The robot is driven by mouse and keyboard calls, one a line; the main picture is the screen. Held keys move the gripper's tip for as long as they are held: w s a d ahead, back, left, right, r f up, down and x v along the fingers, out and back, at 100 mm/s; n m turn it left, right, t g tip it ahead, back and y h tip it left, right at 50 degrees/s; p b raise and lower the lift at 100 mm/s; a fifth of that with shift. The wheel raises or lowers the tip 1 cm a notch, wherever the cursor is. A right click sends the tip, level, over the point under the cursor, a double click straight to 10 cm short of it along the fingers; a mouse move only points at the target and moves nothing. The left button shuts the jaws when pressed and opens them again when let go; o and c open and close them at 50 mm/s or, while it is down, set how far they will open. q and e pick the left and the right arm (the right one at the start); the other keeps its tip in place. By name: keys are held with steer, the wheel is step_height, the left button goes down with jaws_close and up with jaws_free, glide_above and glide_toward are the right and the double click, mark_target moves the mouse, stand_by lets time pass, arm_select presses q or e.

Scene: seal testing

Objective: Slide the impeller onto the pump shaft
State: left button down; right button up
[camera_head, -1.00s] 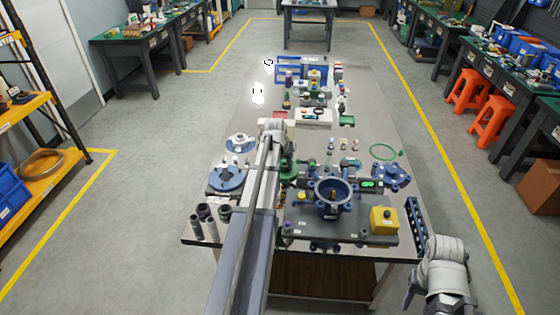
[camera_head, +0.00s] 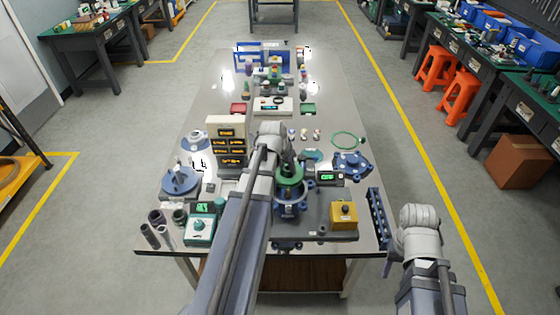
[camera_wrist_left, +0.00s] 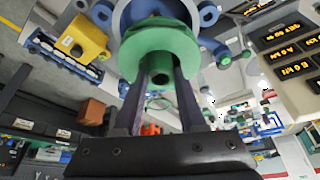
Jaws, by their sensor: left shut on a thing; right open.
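The blue housing (camera_wrist_left: 122,20) lies behind the disc there. The pump shaft is hidden, so I cannot tell whether the impeller is around it. My right gripper (camera_head: 388,263) shows only as a dark part beside its wrist, right of the table, empty and away from the pump.
A yellow button box (camera_head: 343,215) stands right of the housing, with a dark rack (camera_head: 377,218) beyond it. A display stack (camera_head: 230,142) and a teal device (camera_head: 200,227) stand to the left. A blue flanged part (camera_head: 352,164) sits behind right.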

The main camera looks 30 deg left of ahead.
mark_target(287, 178)
arm_select(q)
steer(key=shift+s+d+r, duration=0.1)
steer(key=shift+d, duration=0.05)
steer(key=shift+f+b, duration=2.15)
steer(key=shift+f, duration=0.1)
steer(key=shift+f+b, duration=0.7)
steer(key=shift+b, duration=0.1)
steer(key=shift+c, duration=2)
jaws_free()
steer(key=shift+r, duration=0.1)
